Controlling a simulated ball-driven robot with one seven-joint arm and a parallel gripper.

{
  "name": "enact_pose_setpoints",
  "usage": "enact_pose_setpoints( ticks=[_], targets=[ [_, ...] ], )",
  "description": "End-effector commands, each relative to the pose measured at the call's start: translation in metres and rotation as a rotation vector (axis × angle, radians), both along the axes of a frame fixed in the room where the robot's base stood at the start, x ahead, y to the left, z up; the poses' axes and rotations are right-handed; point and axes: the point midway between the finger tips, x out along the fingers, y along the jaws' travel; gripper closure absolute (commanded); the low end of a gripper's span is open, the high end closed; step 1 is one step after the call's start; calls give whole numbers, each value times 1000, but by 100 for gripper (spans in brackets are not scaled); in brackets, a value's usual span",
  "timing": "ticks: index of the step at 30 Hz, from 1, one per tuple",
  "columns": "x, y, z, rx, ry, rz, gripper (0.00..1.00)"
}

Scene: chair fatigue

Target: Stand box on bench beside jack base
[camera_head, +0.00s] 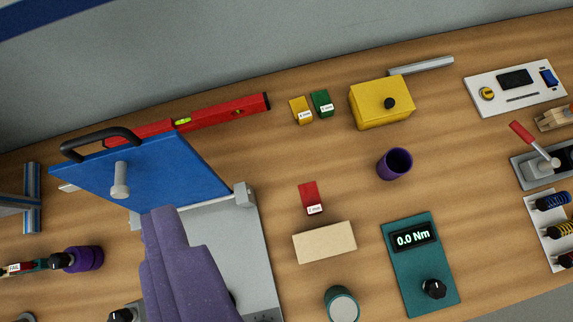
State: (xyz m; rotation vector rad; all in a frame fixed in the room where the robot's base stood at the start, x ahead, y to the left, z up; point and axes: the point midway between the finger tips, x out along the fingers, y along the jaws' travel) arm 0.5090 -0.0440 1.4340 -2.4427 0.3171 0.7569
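A grey base (540,168) with a red-handled lever, which looks like the jack base, stands at the right edge, partly cut off. I cannot tell for sure which box the task names; a plain beige block (324,242) also lies on the bench. A purple speckled shape (170,225) at the lower left looks like my gripper, in front of a grey plate (257,265). Its fingertips cannot be made out clearly, and no held object shows.
A blue hinged panel (185,170) with a black handle rises at left. A purple cup (394,164), a teal torque meter (415,270), small red, yellow and green blocks (322,103) and a white switch panel (515,88) stand around. Bare wood lies between the cup and the lever base.

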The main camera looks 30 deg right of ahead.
Motion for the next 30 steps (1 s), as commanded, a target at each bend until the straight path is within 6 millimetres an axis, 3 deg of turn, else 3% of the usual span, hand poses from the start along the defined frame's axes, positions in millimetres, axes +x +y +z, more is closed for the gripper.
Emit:
enact_pose_setpoints(
  ticks=[1, 3, 6, 9, 17, 23, 30],
  targets=[
    [-14, 12, 44, -113, -94, 87, 12],
    [-33, 26, 93, -274, -205, 187, 12],
    [-56, 38, 138, -440, -308, 266, 12],
    [-68, 44, 158, -523, -355, 299, 12],
    [-70, 45, 162, -542, -364, 306, 12],
    [-70, 45, 134, -540, -362, 305, 12],
    [-70, 45, 134, -540, -361, 306, 12]
  ],
)
